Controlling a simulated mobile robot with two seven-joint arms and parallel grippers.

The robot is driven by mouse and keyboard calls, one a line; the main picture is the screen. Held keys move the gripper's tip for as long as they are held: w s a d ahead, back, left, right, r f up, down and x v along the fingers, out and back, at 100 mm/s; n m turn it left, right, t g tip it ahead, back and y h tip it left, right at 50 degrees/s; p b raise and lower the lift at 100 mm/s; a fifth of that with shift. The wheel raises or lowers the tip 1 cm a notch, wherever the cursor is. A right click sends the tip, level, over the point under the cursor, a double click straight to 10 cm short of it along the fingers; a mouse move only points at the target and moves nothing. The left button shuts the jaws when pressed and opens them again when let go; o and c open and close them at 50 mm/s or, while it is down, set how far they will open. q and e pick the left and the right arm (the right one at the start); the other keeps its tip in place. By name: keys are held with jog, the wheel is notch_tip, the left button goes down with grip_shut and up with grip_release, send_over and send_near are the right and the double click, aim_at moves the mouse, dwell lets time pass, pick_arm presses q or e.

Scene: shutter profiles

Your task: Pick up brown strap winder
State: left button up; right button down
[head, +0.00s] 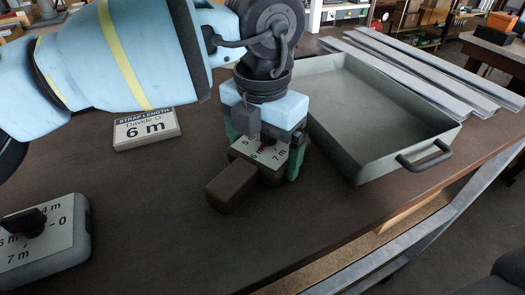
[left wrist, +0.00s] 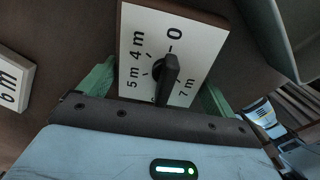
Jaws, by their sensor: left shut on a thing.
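The brown strap winder (head: 269,174) stands on the dark table, left of the metal tray. Its white dial face, marked 4 m, 5 m, 7 m and 0, and its black knob show in the left wrist view (left wrist: 195,40). My left gripper (head: 263,160) points down over it, with its green fingers on opposite sides of the body, shut on it. The gripper partly hides the dial. A brown block (head: 232,187) sits against its front left; I cannot tell whether it is part of the winder. My right gripper is not in view.
A grey winder (head: 65,255) with a similar dial stands at the front left. A sign (head: 147,128) reading "STRAP LENGTH, Davide O, 6 m" lies behind. The grey-green tray (head: 415,158) is empty. Long metal profiles (head: 430,70) lie beyond it. The front middle of the table is clear.

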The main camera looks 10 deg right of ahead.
pick_arm(q)
jog(key=shift+r, duration=0.1)
jog(key=shift+r, duration=0.75)
notch_tip(320, 180, up, 2)
jog(key=shift+r, duration=0.1)
jog(key=s+a, duration=0.2)
jog(key=s, duration=0.2)
jog(key=s+a+b, duration=0.1)
jog(key=s+a, duration=0.1)
jog(key=s, duration=0.3)
jog(key=s+a+r+b, duration=0.1)
jog(key=s+a, duration=0.1)
jog(key=s, duration=0.2)
jog(key=shift+s+a, duration=0.15)
jog(key=shift+a, duration=0.05)
jog(key=shift+s+a, duration=0.3)
jog(key=shift+s, duration=0.25)
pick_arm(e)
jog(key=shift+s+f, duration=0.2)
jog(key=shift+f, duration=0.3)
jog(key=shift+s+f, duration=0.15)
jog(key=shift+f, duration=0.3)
pick_arm(q)
jog(key=shift+s, duration=0.15)
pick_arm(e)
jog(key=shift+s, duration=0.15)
